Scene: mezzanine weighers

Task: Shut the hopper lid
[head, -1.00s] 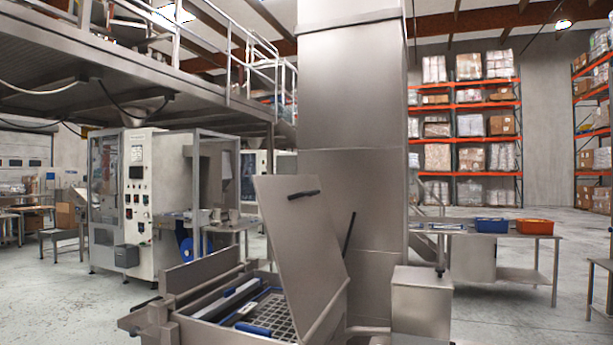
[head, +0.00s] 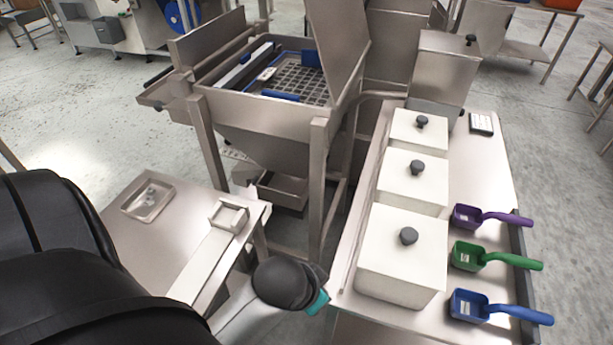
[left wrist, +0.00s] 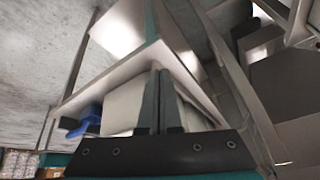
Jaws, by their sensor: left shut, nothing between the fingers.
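The hopper (head: 260,122) is a steel funnel on legs in the upper middle of the head view. Its lid (head: 338,45) is a flat steel panel standing open, tilted up along the hopper's right side; its top is cut off by the frame. Inside the open hopper lie a dark grid (head: 300,82) and blue-edged parts. In the left wrist view my left gripper (left wrist: 158,75) has its two dark fingers together with nothing between them. In the head view only that arm's rounded joint and a teal part show, low in the middle, apart from the hopper. My right gripper is not in view.
A steel bench (head: 490,155) at right bears white lidded bins (head: 402,250) and purple, green and blue scoops (head: 468,306). A low table (head: 120,225) with a small tray (head: 148,199) stands at left. A steel box (head: 445,68) stands behind the bench. Open floor lies left of the hopper.

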